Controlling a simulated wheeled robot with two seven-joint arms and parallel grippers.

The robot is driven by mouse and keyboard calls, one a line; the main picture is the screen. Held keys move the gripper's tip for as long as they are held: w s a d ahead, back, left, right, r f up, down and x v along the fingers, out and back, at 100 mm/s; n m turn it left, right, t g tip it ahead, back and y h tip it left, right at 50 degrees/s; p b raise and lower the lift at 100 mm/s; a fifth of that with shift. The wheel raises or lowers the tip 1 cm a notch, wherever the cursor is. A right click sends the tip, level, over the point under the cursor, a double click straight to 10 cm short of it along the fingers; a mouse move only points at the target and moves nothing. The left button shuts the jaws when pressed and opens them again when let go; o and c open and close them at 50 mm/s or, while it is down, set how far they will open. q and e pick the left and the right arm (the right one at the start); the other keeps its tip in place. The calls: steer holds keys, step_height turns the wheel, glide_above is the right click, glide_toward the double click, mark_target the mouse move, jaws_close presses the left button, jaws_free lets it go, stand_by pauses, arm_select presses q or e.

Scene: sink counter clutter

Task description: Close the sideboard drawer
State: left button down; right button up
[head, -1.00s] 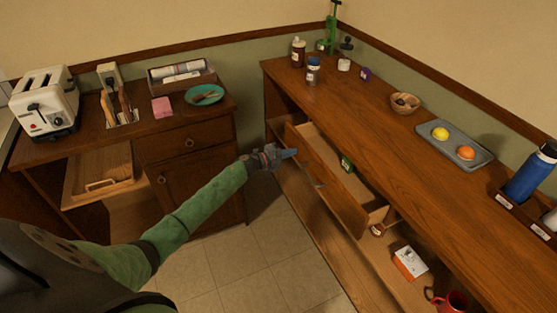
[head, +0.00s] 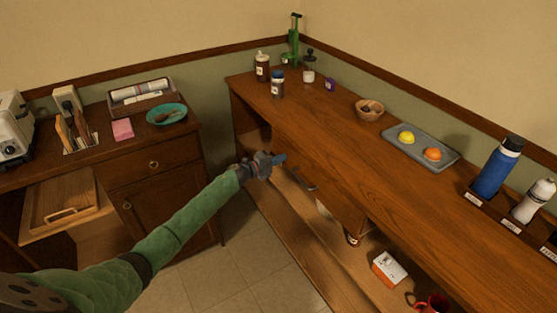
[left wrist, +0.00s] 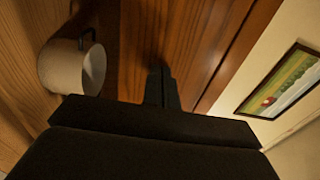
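The long wooden sideboard (head: 400,180) runs along the right wall in the head view. Its drawer front (head: 342,208), with a dark handle (head: 305,181), sits under the top's edge. The drawer's inside no longer shows, and I cannot tell whether the front is fully flush. My left gripper (head: 279,159) is just left of the drawer front, by the sideboard's front edge, and holds nothing. In the left wrist view its dark fingers (left wrist: 160,87) are together against a wood background. Whether they touch the drawer is unclear. My right gripper is out of view.
On the sideboard stand bottles, a basket (head: 369,109), a grey tray (head: 420,146) with fruit and a blue bottle (head: 497,168). A white box (head: 388,269) and red mug (head: 432,304) are on the lower shelf. Another drawer (head: 60,208) is open on the left cabinet.

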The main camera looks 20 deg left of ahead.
arm_select(q)
steer(key=shift+w+d+r, duration=0.1)
steer(key=shift+w+r, duration=0.05)
steer(key=shift+r, duration=0.15)
